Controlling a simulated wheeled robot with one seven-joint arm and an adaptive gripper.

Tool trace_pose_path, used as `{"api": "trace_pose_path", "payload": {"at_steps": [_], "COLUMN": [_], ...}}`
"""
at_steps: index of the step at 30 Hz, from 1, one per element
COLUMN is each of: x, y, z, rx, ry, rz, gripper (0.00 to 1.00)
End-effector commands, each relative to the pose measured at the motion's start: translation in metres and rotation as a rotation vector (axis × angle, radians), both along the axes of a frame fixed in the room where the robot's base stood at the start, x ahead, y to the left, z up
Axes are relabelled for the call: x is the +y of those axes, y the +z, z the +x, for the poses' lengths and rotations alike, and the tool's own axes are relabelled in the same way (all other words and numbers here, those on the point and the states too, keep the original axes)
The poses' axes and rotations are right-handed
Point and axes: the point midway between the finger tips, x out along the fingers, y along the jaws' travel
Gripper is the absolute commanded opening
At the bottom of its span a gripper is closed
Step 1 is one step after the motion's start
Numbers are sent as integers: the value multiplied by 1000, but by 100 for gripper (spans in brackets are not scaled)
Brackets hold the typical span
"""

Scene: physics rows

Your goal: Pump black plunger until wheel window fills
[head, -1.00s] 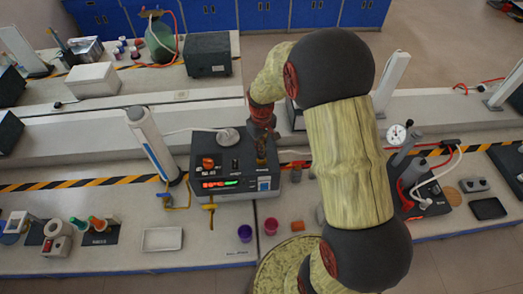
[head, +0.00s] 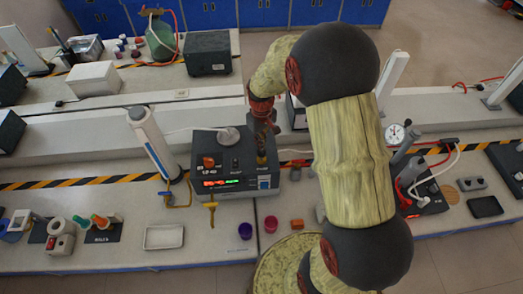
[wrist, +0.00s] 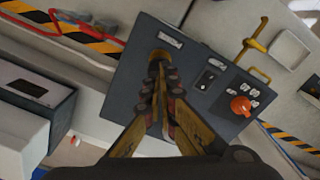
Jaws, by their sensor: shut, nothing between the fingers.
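My gripper (head: 268,130) is over the box's right rear part, fingers shut and empty. In the wrist view the fingertips (wrist: 160,82) point at a round brass-coloured fitting (wrist: 157,57) on the box top; I cannot tell whether they touch it. The fingers cover part of that spot. I cannot clearly make out a black plunger or a wheel window.
An orange knob (wrist: 240,105) and a black switch (wrist: 206,78) are on the box top. A brass tap (head: 211,208) projects from its front. A slanted white column (head: 152,145) stands left.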

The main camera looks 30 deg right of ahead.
Motion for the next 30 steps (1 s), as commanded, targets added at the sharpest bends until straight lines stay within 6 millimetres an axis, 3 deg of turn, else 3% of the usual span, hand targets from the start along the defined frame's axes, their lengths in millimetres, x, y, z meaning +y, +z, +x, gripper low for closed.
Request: {"api": "trace_pose_path", "payload": {"at_steps": [18,30], "x": [0,0], "y": [48,50], "z": [0,0], "rx": [0,0], "ry": [0,0], "rz": [0,0], "gripper": [0,0]}}
